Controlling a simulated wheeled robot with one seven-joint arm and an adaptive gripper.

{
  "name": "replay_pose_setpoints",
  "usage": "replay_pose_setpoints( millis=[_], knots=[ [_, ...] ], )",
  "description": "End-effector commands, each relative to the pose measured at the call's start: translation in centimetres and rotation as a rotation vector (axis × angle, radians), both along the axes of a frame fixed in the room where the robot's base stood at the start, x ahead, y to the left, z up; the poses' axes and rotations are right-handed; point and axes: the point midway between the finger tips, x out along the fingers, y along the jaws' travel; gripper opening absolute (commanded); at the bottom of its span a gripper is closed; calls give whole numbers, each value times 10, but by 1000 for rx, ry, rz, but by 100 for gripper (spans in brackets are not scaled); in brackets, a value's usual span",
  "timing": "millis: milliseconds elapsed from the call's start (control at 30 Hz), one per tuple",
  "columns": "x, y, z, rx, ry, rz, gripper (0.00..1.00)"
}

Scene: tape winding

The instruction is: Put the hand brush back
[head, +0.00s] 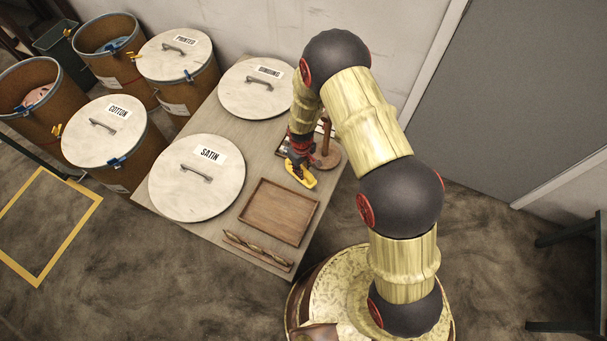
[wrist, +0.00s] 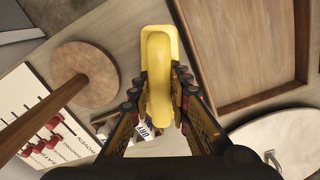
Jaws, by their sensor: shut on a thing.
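The yellow hand brush (head: 301,176) is at the right part of the wooden table, just behind the brown tray. In the wrist view the brush (wrist: 159,50) shows a curved yellow handle over a flat yellow block. My gripper (head: 297,160) is above it, pointing down. In the wrist view my gripper (wrist: 161,88) is shut on the handle, with one finger on each side. Bristles are hidden, and I cannot tell whether the brush touches the table.
A round wooden base with a post (wrist: 84,75) stands close left of the brush in the wrist view. A printed card (wrist: 42,125) lies near it. The empty wooden tray (head: 278,212), twisted rods (head: 257,248) and lids marked SATIN (head: 190,185) and BINDING (head: 256,92) occupy the table.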

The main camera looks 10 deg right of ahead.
Motion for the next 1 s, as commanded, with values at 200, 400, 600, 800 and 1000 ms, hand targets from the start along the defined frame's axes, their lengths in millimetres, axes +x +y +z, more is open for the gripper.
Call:
replay_pose_setpoints(
  millis=[200,400,600,800,1000],
  knots=[
    [1,-5,-33,0,0,0,0],
    [2,-4,-36,0,-1,0,0],
    [2,-4,-38,1,-1,-1,0],
    [1,-4,-39,0,0,-1,27],
    [1,-4,-39,0,0,-1,37]
  ],
)
